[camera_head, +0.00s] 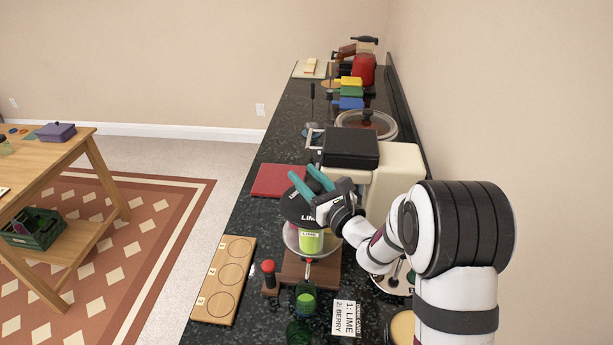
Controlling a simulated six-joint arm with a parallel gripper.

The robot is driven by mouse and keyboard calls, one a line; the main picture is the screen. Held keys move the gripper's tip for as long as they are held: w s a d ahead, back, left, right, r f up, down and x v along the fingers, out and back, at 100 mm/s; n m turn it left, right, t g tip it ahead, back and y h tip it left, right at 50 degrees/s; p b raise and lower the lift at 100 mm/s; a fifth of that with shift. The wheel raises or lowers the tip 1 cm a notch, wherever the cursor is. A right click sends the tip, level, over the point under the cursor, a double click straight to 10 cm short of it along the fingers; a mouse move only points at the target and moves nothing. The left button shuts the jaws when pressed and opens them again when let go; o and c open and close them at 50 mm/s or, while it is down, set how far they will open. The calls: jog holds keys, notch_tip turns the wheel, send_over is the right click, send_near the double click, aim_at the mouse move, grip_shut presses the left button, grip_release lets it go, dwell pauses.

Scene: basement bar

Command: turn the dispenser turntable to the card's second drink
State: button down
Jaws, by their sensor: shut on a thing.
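The dispenser turntable (297,212) is a dark round top with white labels, on a wooden base (325,274). A label reading LIME faces the front, above a lime-green container (310,242) also marked LIME. My gripper (303,175), with teal fingers, reaches over the turntable from the right. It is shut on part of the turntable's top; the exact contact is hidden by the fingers. The white card (346,319) lies on the counter in front and reads "1: LIME" and "2: BERRY". The turntable's other containers are mostly hidden.
A wooden board with numbered circles (223,280) lies left of the dispenser. A red-topped post (268,268) and a green glass (305,299) stand near its front. Behind are a red mat (278,181) and a cream-and-black machine (350,148). The wall bounds the right.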

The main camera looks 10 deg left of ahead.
aim_at(300, 203)
jog(key=shift+n+g+y, duration=0.3)
jog(key=shift+y, duration=0.1)
jog(key=n+g+y, duration=0.3)
jog(key=shift+s+a+g, duration=0.25)
jog(key=shift+s+g, duration=0.05)
jog(key=shift+g, duration=0.1)
jog(key=n+g+y, duration=0.1)
jog(key=n+g, duration=0.1)
jog(key=g, duration=0.1)
jog(key=n+g+y, duration=0.1)
jog(key=g, duration=0.1)
jog(key=shift+s+a+n+y, duration=0.25)
jog(key=shift+s+n+y, duration=0.05)
jog(key=shift+s+n, duration=0.1)
jog(key=n+g, duration=0.2)
jog(key=g, duration=0.1)
jog(key=s+n+g, duration=0.1)
jog(key=n+g, duration=0.1)
jog(key=g, duration=0.1)
jog(key=shift+y, duration=0.3)
jog(key=shift+s+n+g, duration=0.2)
jog(key=shift+n+g, duration=0.25)
jog(key=shift+g, duration=0.35)
jog(key=shift+s+n+g, duration=0.15)
jog(key=shift+n+g, duration=0.3)
jog(key=shift+g, duration=0.35)
jog(key=shift+c, duration=2.1)
grip_release()
